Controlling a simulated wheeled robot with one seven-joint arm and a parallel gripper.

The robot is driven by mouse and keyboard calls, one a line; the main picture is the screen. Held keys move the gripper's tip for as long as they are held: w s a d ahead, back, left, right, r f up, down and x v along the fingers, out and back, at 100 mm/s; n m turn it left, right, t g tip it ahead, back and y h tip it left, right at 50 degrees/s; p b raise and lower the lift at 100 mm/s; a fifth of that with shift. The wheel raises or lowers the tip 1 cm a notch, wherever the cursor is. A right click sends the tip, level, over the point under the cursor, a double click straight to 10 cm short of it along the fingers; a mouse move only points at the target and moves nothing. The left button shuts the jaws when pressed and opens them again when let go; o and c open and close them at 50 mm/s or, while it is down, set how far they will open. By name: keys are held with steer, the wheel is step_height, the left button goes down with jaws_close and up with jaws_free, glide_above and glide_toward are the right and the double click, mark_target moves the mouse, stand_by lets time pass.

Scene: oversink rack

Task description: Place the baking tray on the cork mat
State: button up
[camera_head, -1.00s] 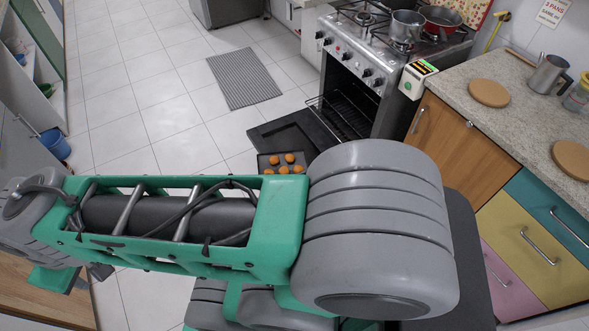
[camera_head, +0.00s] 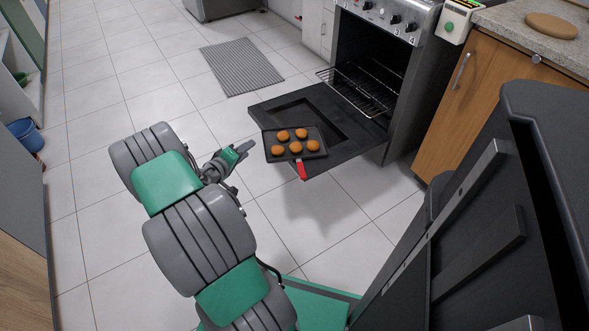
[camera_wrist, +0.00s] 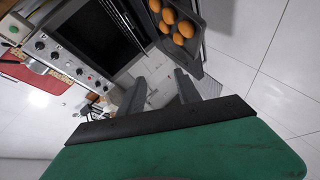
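The dark baking tray (camera_head: 310,133) lies on the lowered oven door (camera_head: 352,145), near its outer edge. It holds several orange-brown round buns, and a red handle (camera_head: 301,170) points toward me. The tray also shows at the top of the wrist view (camera_wrist: 196,66). My gripper (camera_head: 246,147) is just left of the tray, apart from it. In the wrist view its two fingers (camera_wrist: 160,80) are spread with nothing between them. A round cork mat (camera_head: 551,26) lies on the counter at the top right.
The oven (camera_head: 400,50) stands open with a wire rack (camera_head: 358,90) partly out. A wooden cabinet (camera_head: 480,100) stands right of it, under the counter (camera_head: 500,18). A grey striped floor mat (camera_head: 240,66) lies behind the door. The tiled floor to the left is mostly clear.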

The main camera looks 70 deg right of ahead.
steer(key=s+d+f+n+g+h+b, duration=0.15)
steer(key=s+f+b, duration=0.35)
steer(key=f, duration=0.6)
steer(key=n+h+b, duration=0.2)
steer(key=n+b, duration=0.1)
glide_toward(299, 171)
steer(key=f, duration=0.1)
steer(key=b+x, duration=0.2)
steer(key=x, duration=0.6)
steer(key=shift+t, duration=0.35)
steer(key=shift+r, duration=0.1)
jaws_close()
steer(key=shift+w+r, duration=0.1)
